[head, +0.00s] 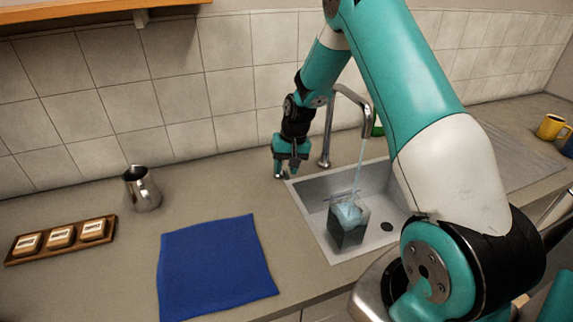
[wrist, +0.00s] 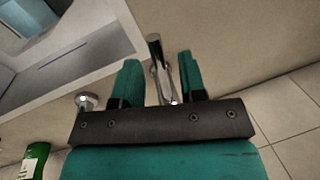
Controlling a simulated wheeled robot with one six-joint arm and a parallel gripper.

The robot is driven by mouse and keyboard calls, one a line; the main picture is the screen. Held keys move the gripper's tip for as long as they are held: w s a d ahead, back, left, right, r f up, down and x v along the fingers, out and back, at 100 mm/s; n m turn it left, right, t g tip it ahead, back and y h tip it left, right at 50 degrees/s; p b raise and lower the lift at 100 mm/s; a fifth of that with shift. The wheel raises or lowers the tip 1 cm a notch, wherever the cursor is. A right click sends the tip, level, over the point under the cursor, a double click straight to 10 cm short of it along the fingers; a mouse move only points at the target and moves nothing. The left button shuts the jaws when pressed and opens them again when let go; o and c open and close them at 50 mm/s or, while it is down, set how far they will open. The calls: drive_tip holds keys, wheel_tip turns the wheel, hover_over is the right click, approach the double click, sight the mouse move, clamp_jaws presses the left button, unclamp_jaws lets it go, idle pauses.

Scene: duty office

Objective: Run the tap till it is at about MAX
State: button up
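A see-through container (head: 347,236) stands in the sink (head: 315,190), dark below and pale blue at the top. A thin stream of water (head: 360,168) falls from the curved chrome tap (head: 328,130) into it. I cannot make out a MAX mark or the exact water level. My gripper (head: 291,160) is low behind the sink, left of the tap. In the wrist view its two teal fingers (wrist: 158,80) are apart, with a chrome lever (wrist: 155,55) between them. Gaps show beside the lever; whether a finger touches it I cannot tell.
A blue cloth (head: 218,265) lies on the counter left of the sink. A steel jug (head: 142,190) and a wooden tray (head: 62,240) with labelled blocks are farther left. A green bottle (wrist: 36,160) stands near the tap. A yellow mug (head: 550,127) is far right.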

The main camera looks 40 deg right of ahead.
clamp_jaws()
drive_tip(key=shift+d, duration=0.1)
drive_tip(key=shift+s+d+n+b, duration=0.1)
drive_tip(key=shift+d+n+b, duration=0.35)
drive_tip(key=shift+n, duration=0.35)
unclamp_jaws()
drive_tip(key=shift+r, duration=0.1)
